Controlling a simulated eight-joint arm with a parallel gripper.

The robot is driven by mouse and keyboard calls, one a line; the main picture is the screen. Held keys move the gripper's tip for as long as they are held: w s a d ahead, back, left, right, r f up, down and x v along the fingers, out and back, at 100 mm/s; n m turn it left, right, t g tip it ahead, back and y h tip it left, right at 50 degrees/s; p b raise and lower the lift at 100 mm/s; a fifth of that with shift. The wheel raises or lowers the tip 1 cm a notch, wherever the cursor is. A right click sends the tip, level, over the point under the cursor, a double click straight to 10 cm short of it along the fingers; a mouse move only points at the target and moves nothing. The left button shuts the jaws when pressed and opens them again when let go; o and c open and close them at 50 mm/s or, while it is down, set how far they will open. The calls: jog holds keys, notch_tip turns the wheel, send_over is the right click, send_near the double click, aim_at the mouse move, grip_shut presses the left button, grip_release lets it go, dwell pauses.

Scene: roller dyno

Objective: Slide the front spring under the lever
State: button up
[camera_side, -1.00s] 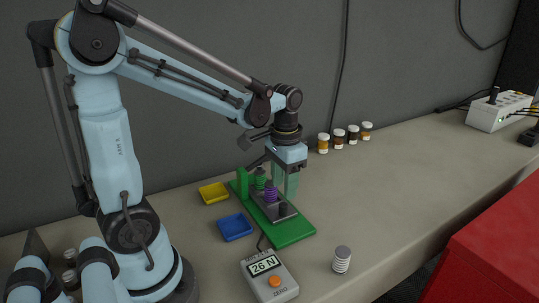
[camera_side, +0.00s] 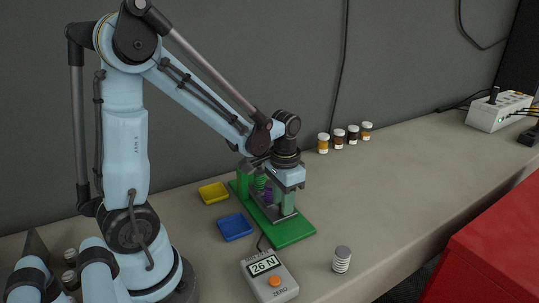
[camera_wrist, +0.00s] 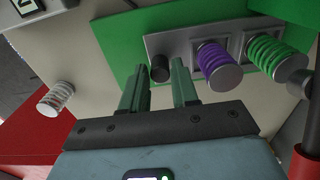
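The purple spring (camera_wrist: 218,64) and the green spring (camera_wrist: 276,58) stand side by side on a grey slide (camera_wrist: 190,40) over a green base plate (camera_wrist: 125,45). The purple one is nearer my gripper. A black knob (camera_wrist: 160,69) rises from the slide's near end. My gripper (camera_wrist: 162,72) is low over this end, its green fingers apart on either side of the knob. No contact with the knob is clear. In the side view my gripper (camera_side: 282,202) hides the knob and part of the purple spring (camera_side: 268,195). The lever is not clearly visible.
A white spring (camera_side: 342,259) stands alone on the bench, right of a force meter (camera_side: 270,277) reading 26 N. Blue (camera_side: 236,227) and yellow (camera_side: 213,192) trays lie left of the base plate. Small jars (camera_side: 338,138) stand behind.

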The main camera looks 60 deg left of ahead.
grip_shut()
jog(key=shift+a, duration=1.6)
jog(key=shift+o, duration=2.1)
grip_release()
notch_tip(320, 180, up, 12)
